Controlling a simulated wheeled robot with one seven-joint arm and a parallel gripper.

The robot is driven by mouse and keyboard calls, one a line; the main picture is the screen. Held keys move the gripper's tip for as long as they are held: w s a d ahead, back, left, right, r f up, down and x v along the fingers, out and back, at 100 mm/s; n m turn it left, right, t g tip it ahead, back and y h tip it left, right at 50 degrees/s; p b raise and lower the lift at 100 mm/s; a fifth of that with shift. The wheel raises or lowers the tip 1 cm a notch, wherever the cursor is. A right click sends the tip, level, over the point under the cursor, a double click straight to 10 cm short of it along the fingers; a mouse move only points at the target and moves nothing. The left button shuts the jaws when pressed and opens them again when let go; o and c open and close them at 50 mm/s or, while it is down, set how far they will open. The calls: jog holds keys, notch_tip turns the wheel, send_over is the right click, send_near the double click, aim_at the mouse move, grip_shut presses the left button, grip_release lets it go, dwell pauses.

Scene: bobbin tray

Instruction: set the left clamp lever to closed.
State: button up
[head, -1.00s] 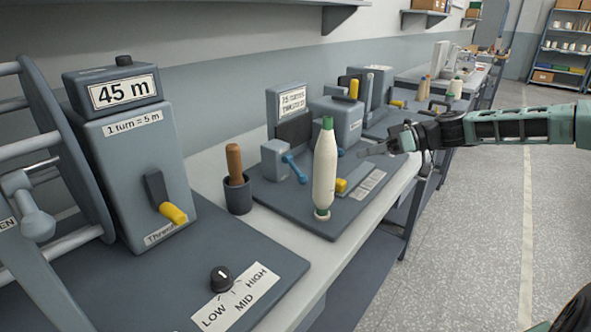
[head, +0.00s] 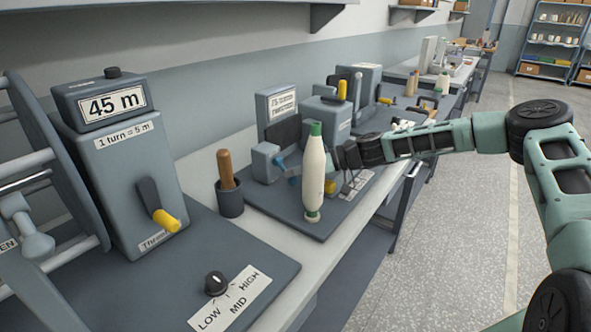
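The left clamp (head: 264,161) is a grey block at the left of a dark base plate, left of the tall bobbin. Its blue lever (head: 281,166) slants down to the right, its far end partly hidden behind the bobbin. My gripper (head: 346,180) is just right of the bobbin, over the plate and apart from the visible part of the lever. Its fingers are small and dark, and I cannot tell whether they are open or shut. The other blue lever is hidden behind the bobbin and my gripper.
The white bobbin with a green top (head: 314,175) stands upright at the plate's front, close to my gripper. A wooden-handled tool (head: 226,168) stands in a dark cup left of the clamp. A winder with a yellow-handled crank (head: 165,219) is at the left. Floor at right is clear.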

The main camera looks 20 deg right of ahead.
jog(key=shift+a, duration=0.1)
grip_shut()
jog(key=shift+r, duration=0.15)
notch_tip(320, 180, up, 2)
jog(key=m+g+h+p, duration=0.1)
jog(key=g+h+p, duration=0.1)
jog(key=p, duration=0.1)
jog(key=shift+h+p, duration=0.3)
jog(key=r+m+g+h+p, duration=0.1)
jog(key=g+h+p, duration=0.1)
jog(key=shift+r+g+p, duration=0.3)
jog(key=shift+r+p, duration=0.05)
jog(key=shift+p, duration=0.05)
jog(key=shift+w+a+r+m+g+h+p, duration=0.25)
jog(key=shift+w+r+m+g+h+p, duration=0.15)
jog(key=shift+g+h+p, duration=0.5)
jog(key=shift+w+a+r+m+g+h+p, duration=0.25)
jog(key=shift+r+m+g+h+p, duration=0.35)
jog(key=shift+g, duration=0.5)
jog(key=shift+w+a+r+m+g+h+p, duration=0.25)
jog(key=shift+w+m+g+h+p, duration=0.15)
jog(key=shift+g+h+p, duration=0.5)
